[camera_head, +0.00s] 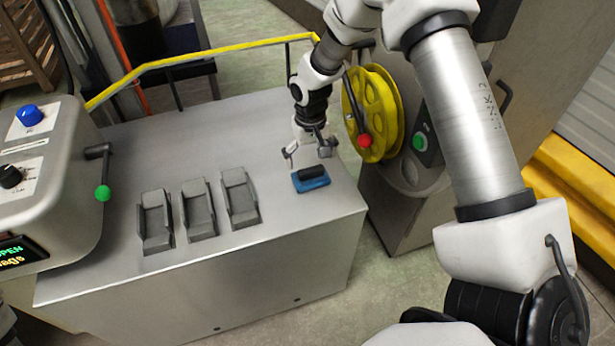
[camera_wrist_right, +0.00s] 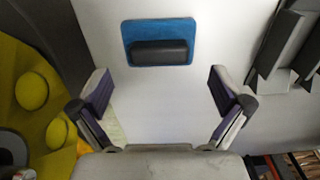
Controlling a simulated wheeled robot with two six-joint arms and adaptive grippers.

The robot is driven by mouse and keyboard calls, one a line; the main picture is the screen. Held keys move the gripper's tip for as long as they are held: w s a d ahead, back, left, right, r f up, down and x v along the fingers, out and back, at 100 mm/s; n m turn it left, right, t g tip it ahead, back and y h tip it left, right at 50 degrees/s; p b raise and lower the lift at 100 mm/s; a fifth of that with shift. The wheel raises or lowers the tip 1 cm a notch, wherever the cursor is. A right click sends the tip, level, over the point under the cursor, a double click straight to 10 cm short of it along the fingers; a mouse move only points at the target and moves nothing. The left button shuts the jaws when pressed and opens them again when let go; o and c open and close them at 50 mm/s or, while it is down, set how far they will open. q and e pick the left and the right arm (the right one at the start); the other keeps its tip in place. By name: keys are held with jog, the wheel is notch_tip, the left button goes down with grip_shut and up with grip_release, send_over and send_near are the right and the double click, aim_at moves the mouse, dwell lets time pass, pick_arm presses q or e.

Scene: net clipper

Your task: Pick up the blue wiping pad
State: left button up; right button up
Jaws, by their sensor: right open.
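The blue wiping pad (camera_head: 312,184) lies flat on the grey metal table (camera_head: 255,140), near its right end. It has a black grip on top. In the right wrist view the pad (camera_wrist_right: 184,30) is at the top centre, ahead of the fingertips. My right gripper (camera_head: 308,156) is just behind the pad and above the table. In the wrist view my right gripper (camera_wrist_right: 160,90) is open and empty, with its two fingers wide apart and the pad's width fitting between their lines. My left gripper is not in view.
Several grey holders (camera_head: 198,208) stand left of the pad. A yellow wheel with a red knob (camera_head: 365,141) and a cabinet with a green button (camera_head: 420,142) are at the right. A machine with a green-knobbed lever (camera_head: 103,193) is at the left. A yellow rail (camera_head: 200,60) runs behind.

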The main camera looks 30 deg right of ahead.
aim_at(311, 169)
jog(key=shift+s+f, duration=0.2)
jog(key=shift+f, duration=1.5)
jog(key=c, duration=1.3)
jog(key=shift+r, duration=0.15)
jog(key=shift+w+r, duration=0.1)
jog(key=shift+r, duration=0.5)
notch_tip(311, 169, up, 2)
jog(key=shift+r, duration=0.15)
jog(key=s+a, duration=0.2)
jog(key=s, duration=0.2)
jog(key=s+a, duration=0.3)
jog(key=s, duration=0.2)
jog(key=s+a+r+b, duration=0.1)
jog(key=s+a, duration=0.2)
jog(key=s, duration=0.2)
jog(key=shift+a+r, duration=0.1)
jog(key=shift+a, duration=0.05)
